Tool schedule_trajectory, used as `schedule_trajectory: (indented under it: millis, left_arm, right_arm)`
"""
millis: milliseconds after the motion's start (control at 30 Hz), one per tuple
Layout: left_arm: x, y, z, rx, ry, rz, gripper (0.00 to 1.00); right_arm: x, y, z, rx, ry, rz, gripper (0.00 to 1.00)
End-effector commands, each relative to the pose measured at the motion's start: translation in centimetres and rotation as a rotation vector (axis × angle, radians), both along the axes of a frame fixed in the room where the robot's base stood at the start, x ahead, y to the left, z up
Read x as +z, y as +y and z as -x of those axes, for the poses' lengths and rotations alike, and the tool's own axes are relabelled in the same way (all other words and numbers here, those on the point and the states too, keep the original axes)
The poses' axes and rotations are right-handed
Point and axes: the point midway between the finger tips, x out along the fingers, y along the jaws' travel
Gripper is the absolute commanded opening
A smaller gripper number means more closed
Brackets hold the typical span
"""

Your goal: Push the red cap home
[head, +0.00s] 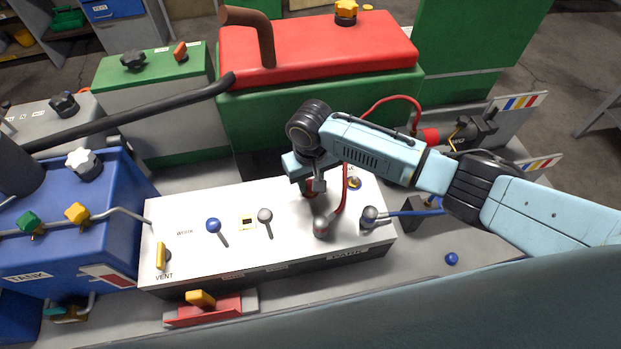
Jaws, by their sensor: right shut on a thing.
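My right gripper (314,188) reaches in from the right and points down over the back right part of the white panel box (190,205). It is shut on a small red piece, which looks like the red cap (308,192). The fingers hide most of the cap, so I cannot tell how far it is seated. A red cable (343,195) runs beside the gripper to a grey rounded terminal (321,228). A second grey terminal (369,215) has a blue cable (400,213). My left gripper is not in view.
A blue knob lever (213,226) and a grey knob lever (264,215) stand left on the panel. A green tank with a red lid (320,50) rises behind. A blue tank (75,225) stands left. A small blue ball (451,259) lies right.

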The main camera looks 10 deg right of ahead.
Motion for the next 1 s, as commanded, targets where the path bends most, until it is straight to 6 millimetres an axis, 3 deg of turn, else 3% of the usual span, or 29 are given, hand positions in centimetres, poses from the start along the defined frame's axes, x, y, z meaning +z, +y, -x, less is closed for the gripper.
schedule_trajectory:
  millis: [167, 200, 367, 733, 867, 1000]
  left_arm:
    - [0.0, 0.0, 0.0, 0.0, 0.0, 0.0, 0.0]
    - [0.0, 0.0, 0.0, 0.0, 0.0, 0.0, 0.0]
    - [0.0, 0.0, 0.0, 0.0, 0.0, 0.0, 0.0]
    - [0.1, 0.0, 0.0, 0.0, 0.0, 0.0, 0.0]
    - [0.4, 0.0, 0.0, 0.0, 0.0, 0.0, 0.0]
    - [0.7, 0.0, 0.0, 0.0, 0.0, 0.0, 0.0]
  right_arm:
    - [-0.5, 0.0, 0.1, 0.0, 0.002, 0.0, 0.07]
    - [-0.5, 0.0, 0.1, 0.0, 0.002, 0.0, 0.32]
    - [-0.5, 0.0, 0.1, 0.0, 0.001, 0.0, 0.52]
    - [0.2, 0.0, 0.0, 0.0, -0.001, -0.001, 0.53]
    - [2.1, 0.0, 0.0, 0.0, -0.002, -0.002, 0.53]
    - [5.3, 0.0, 0.0, 0.001, -0.003, -0.003, 0.53]
